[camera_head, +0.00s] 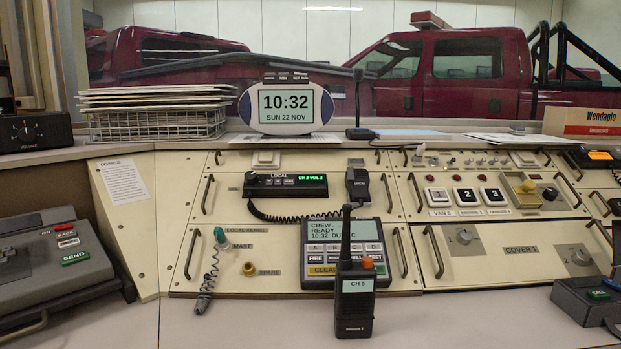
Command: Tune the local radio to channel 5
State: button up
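The local radio (285,184) is a black unit labelled LOCAL on the console's upper panel. Its small green display seems to read CH 2 with a volume figure too small to read surely. Small buttons sit left of the display, under the LOCAL label. A black hand microphone (358,184) hangs at its right, joined by a coiled cord (290,217). A black handheld radio (355,290) stands upright on the desk in front; its screen shows CH and a digit that looks like 5 or 8. My gripper is not in view.
The handheld radio's antenna rises in front of the crew terminal (318,235). A coiled lead (211,275) hangs at the left. A clock (286,107) and a wire paper tray (150,125) stand on the ledge. The desk front (240,325) is clear left of the handheld radio.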

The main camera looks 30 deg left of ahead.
grip_shut()
dwell(1.5)
